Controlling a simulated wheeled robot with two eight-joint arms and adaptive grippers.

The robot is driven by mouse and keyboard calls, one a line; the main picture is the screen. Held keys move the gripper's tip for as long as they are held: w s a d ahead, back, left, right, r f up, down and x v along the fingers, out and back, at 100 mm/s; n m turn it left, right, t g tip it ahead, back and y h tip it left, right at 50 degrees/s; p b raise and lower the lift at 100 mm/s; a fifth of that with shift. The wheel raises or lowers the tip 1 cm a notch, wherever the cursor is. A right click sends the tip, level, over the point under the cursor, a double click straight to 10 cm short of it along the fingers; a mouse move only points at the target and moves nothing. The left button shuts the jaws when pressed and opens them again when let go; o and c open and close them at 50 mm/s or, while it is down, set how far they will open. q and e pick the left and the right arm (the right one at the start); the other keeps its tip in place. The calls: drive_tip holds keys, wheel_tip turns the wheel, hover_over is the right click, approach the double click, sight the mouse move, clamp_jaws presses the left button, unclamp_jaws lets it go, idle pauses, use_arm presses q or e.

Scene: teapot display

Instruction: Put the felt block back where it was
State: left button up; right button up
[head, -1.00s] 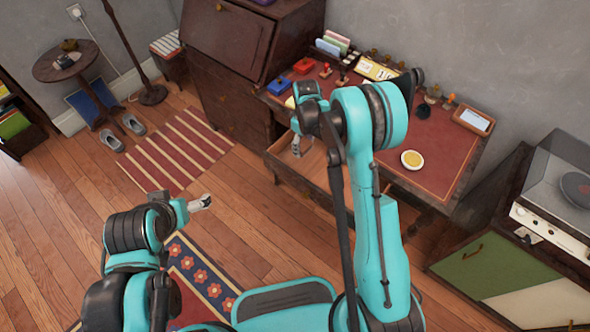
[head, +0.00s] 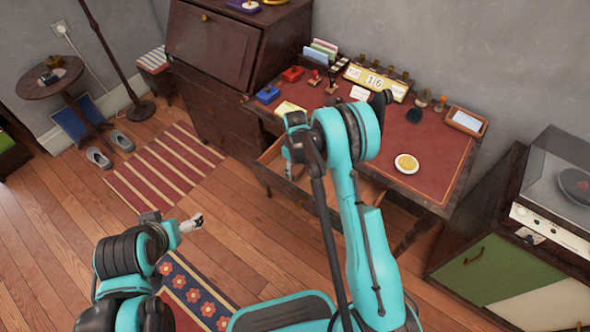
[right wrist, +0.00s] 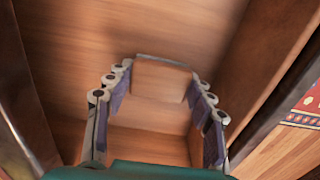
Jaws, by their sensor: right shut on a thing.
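My right gripper (head: 291,170) reaches down into the open drawer (head: 269,161) of the desk, mostly behind my own arm in the head view. In the right wrist view, its two fingers (right wrist: 161,82) are shut on a wood-coloured block (right wrist: 162,80) with a thin grey edge, which I take as the felt block. The drawer's wooden walls (right wrist: 268,48) surround the fingers. Whether the block touches the drawer's floor I cannot tell. The block is not clear in the head view. My left gripper (head: 195,222) is over the floor, away from the desk; its jaws are too small to read.
The desk top (head: 440,150) holds a yellow round item (head: 406,163), a calendar (head: 375,82), several stamps and a framed tray (head: 466,122). A dark bureau (head: 225,55) stands left of the desk and a record-player cabinet (head: 500,268) right.

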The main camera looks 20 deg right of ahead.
drive_tip(key=o, duration=1.2)
